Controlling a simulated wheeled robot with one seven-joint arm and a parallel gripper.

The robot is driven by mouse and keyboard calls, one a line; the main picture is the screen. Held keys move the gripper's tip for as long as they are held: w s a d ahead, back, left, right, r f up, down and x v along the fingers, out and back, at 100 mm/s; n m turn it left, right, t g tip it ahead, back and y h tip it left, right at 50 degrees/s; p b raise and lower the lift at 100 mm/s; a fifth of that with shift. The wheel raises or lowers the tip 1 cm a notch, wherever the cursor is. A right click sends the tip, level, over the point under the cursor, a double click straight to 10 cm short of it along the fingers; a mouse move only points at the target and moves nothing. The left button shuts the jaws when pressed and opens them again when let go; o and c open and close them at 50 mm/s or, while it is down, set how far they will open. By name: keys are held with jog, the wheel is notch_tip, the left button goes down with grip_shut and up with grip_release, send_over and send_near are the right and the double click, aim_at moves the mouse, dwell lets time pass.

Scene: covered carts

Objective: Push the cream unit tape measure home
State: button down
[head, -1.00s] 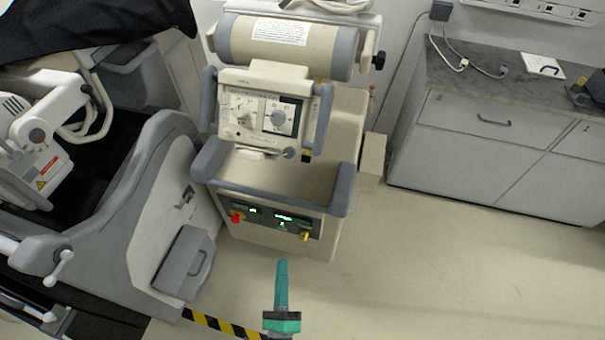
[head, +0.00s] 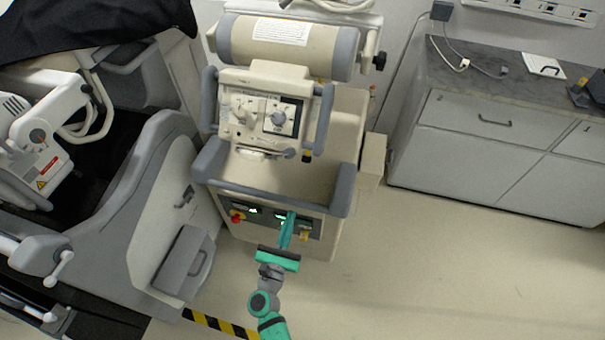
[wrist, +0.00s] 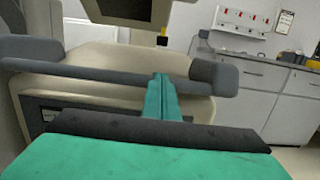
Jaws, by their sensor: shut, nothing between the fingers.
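The cream unit (head: 300,185) stands in the middle of the head view, with grey bumpers and a dark front panel. A small black-and-yellow piece (head: 307,155), likely the tape measure, hangs below the right side of its upper control box. My teal gripper (head: 290,216) is shut and empty. In the head view it overlaps the front panel, below the small piece. In the wrist view its fingertips (wrist: 161,80) overlap the grey front bumper. I cannot tell whether they touch the unit.
The front panel has a red knob (head: 237,217) and a yellow part (head: 304,236). A large grey-and-cream machine (head: 150,210) stands close on the left. Grey cabinets (head: 490,140) stand at the right. The floor (head: 430,270) between is clear.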

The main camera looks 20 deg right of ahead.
send_near(307, 159)
jog(key=w+f, duration=0.1)
jog(key=d+f, duration=0.1)
jog(key=f, duration=0.1)
jog(key=w+f, duration=0.1)
jog(key=shift+w+d+f, duration=0.25)
jog(key=shift+w+f, duration=0.1)
jog(key=shift+f, duration=0.05)
jog(key=shift+w+d+r, duration=0.3)
jog(key=shift+w+r, duration=0.15)
jog(key=shift+r, duration=0.15)
jog(key=shift+w+d+r, duration=0.3)
jog(key=shift+w+r, duration=0.1)
jog(key=shift+r, duration=0.2)
jog(key=shift+w+d+r, duration=0.1)
jog(key=shift+w+r, duration=0.1)
jog(key=shift+r, duration=0.15)
